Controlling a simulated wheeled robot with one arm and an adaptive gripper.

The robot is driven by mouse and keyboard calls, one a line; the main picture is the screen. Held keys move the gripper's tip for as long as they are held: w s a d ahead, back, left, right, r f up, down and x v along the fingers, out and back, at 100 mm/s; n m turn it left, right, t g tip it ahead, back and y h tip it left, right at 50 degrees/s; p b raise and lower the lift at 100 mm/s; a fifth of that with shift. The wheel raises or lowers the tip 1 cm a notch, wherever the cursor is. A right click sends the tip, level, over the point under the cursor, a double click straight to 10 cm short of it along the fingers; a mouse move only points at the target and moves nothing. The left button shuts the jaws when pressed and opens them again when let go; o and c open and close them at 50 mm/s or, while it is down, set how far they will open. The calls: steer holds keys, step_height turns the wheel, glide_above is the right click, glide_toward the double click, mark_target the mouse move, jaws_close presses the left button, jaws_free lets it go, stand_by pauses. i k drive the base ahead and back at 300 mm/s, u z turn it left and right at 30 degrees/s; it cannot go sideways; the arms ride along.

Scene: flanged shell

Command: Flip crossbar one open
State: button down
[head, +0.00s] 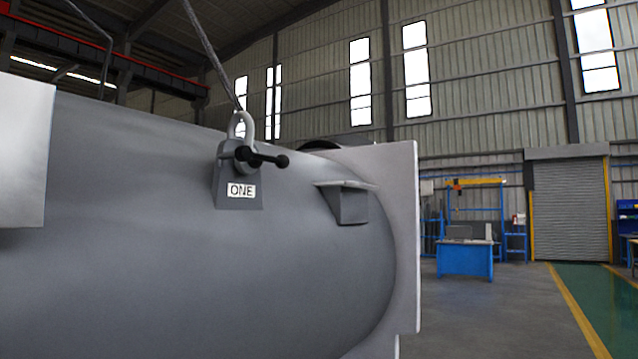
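The crossbar (263,158) is a dark bar with round black knobs at its ends. It sits on a grey wedge-shaped block labelled ONE (239,190) on the side of the large grey shell (150,220). A light grey shackle (242,125) stands upright at the block, with a cable (213,55) running from it to the upper left. The bar lies roughly level across the front of the shackle's lower part. My gripper is not in view.
A small bracket (347,203) juts from the shell right of the block. A light flange plate (404,230) ends the shell. A pale panel (22,150) stands at far left. Open floor, a blue workbench (465,259) and a shutter door (570,208) lie beyond on the right.

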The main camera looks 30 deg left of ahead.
mark_target(268, 158)
steer(key=i, duration=0.6)
steer(key=u, duration=3.05)
